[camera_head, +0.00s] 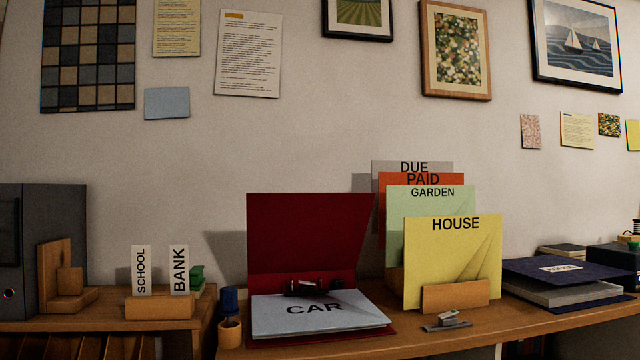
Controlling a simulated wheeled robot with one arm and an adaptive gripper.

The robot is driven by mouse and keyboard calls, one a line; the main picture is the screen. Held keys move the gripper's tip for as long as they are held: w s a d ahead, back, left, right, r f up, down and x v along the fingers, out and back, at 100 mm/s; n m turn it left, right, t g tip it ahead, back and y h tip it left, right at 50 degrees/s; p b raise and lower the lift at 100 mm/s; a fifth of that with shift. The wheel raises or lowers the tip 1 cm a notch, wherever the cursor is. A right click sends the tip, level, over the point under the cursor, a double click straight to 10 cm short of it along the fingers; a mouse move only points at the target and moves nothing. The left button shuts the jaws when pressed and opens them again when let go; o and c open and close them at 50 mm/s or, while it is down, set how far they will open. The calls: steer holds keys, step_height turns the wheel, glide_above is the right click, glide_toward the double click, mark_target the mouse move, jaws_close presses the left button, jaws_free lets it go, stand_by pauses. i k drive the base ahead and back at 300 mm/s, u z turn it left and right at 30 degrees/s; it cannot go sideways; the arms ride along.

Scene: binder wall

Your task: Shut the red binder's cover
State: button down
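The red binder (309,238) lies on the wooden desk in the middle of the head view. Its cover stands up, leaning slightly back toward the wall. A pale grey sheet stack (350,326) marked CAR lies on its lower half. A dark ring mechanism (318,288) shows at the spine, between cover and sheets. The red edge of the base shows under the sheets. My gripper is not in view.
File folders (455,265) marked HOUSE, GARDEN, PAID and DUE stand in a wooden holder close to the binder's right. A stapler-like object (447,322) lies before them. A small pot (230,332) stands left. A navy binder (570,275) lies far right.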

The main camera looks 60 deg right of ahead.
mark_target(287, 232)
steer(key=u, duration=1.15)
steer(key=i, duration=1)
steer(key=z, duration=2.75)
